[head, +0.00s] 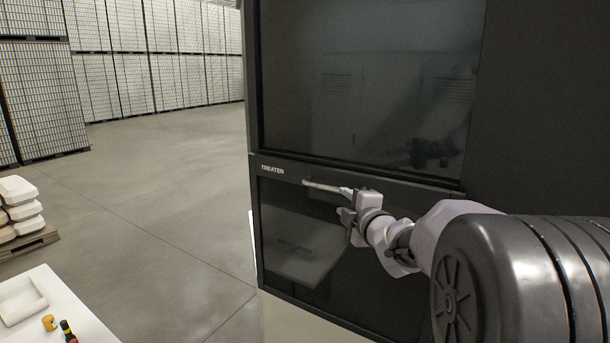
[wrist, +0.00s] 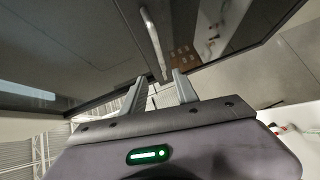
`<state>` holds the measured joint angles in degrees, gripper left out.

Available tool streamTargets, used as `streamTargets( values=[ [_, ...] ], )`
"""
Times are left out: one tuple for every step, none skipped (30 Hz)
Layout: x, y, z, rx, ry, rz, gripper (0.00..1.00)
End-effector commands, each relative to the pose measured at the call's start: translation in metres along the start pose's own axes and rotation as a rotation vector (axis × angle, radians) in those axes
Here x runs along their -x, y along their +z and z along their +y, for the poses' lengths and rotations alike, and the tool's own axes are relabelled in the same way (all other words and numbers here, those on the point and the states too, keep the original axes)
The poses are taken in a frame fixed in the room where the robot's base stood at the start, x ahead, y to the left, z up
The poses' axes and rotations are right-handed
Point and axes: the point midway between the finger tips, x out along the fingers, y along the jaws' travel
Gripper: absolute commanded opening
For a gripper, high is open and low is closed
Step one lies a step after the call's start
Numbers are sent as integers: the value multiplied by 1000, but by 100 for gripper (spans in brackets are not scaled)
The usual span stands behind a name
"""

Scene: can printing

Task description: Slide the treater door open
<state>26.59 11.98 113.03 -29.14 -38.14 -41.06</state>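The treater (head: 272,169) is a dark cabinet with glossy black panels, filling the middle of the head view. Its door (head: 285,240) looks shut, with no gap visible at its edge. A pale bar handle (head: 325,187) runs along the front just below the TREATER label. In the wrist view the handle (wrist: 152,40) comes down toward the gap between my fingertips. My gripper (head: 346,208) is at the right end of the handle. The wrist view shows its fingers (wrist: 160,80) apart, with the handle's near end at or between the tips; contact cannot be told.
A white table (head: 60,300) with a tray, a yellow piece (head: 49,322) and a dark-and-red item (head: 67,331) is at lower left. White stacks (head: 20,205) sit on a pallet behind it. Tall can pallets (head: 150,65) line the back. The floor left of the treater is clear.

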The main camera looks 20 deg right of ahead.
Motion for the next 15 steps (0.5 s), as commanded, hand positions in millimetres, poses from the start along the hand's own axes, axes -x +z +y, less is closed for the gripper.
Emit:
streamTargets(
  values=[
    [-12,-1,0,-1,-3,2,36],
    [-20,-1,0,-2,-4,1,36],
    [-32,-1,0,-3,-5,1,36],
    [-42,-1,0,-3,-5,1,36],
    [-51,-1,0,-3,-5,1,36],
    [-63,-1,1,-3,-4,1,36],
    [-72,-1,1,-2,-4,1,36],
    [-81,-1,1,-2,-4,0,36],
    [-92,-1,2,-3,-4,0,36],
    [-100,-1,1,-3,-4,0,36],
    [-108,-1,2,-3,-3,0,36],
    [-117,-1,2,-3,-2,0,36],
    [-123,-1,2,-3,-3,-1,36],
    [-129,-1,1,-3,-3,-1,36],
    [-136,-1,1,-2,-2,-1,36]
  ],
)
